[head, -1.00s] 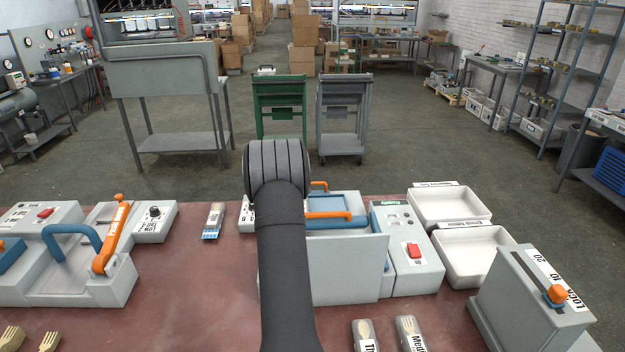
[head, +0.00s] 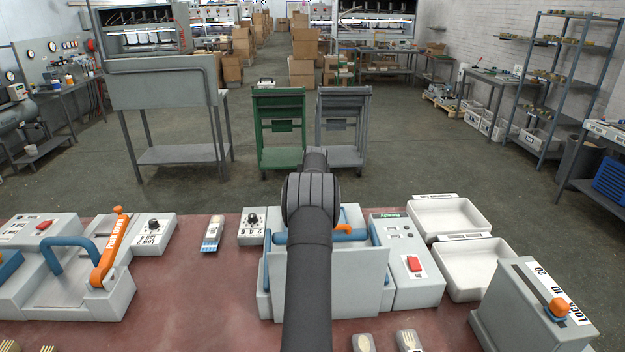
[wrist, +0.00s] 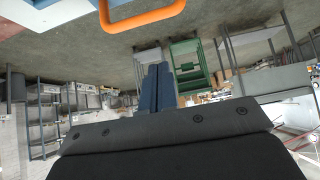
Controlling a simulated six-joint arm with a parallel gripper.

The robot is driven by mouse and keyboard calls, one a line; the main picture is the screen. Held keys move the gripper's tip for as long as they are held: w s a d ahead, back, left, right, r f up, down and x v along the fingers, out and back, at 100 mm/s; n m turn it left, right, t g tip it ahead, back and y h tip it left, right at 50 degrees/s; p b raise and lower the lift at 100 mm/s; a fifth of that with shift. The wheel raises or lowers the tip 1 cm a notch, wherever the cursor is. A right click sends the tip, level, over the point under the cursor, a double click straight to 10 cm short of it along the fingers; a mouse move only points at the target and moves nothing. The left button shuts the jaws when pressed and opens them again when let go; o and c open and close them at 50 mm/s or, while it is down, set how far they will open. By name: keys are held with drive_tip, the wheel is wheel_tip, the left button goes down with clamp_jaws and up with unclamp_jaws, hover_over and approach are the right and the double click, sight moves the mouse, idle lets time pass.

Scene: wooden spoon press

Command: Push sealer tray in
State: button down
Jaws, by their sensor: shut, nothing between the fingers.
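The sealer (head: 378,282) stands at the middle of the bench, with a wide flat grey front panel (head: 355,270), a blue frame behind it and an orange handle (head: 343,229). My arm crosses in front of it and hides its middle. I cannot tell for sure how far in the tray sits. My gripper (wrist: 158,70) shows in the wrist view with its dark fingers shut and empty. The orange handle also shows in the wrist view (wrist: 142,20), apart from the fingers in the picture. In the head view the fingertips are hidden behind my arm.
A control box with a red switch (head: 414,264) adjoins the sealer's right side. Two white bins (head: 470,268) lie further right. A press with an orange lever (head: 108,255) stands left. A grey box with an orange knob (head: 530,305) is front right. Bare red bench shows left of the sealer.

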drive_tip(key=shift+w+f, duration=0.1)
drive_tip(key=shift+f, duration=2.5)
drive_tip(key=s, duration=0.7)
drive_tip(key=shift+s, duration=0.3)
drive_tip(key=shift+s+f, duration=0.15)
drive_tip(key=shift+f, duration=0.05)
